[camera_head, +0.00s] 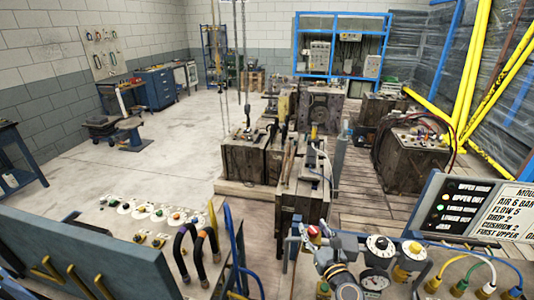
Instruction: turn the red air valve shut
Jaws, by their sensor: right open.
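The red air valve (314,231) shows as a small red knob at the front, left of the dial panel. My right gripper (317,247) is just below and beside it, open. It is small and partly hidden by my own wrist, so I cannot tell whether a finger touches the knob. The valve's lower part is hidden behind the gripper. My left gripper is not in view.
A panel with black dials (380,243), a pressure gauge (375,282) and yellow fittings (398,273) stands close on the right. A labelled board (465,207) rises behind it. A button console (150,212) and dark hoses (200,250) are on the left.

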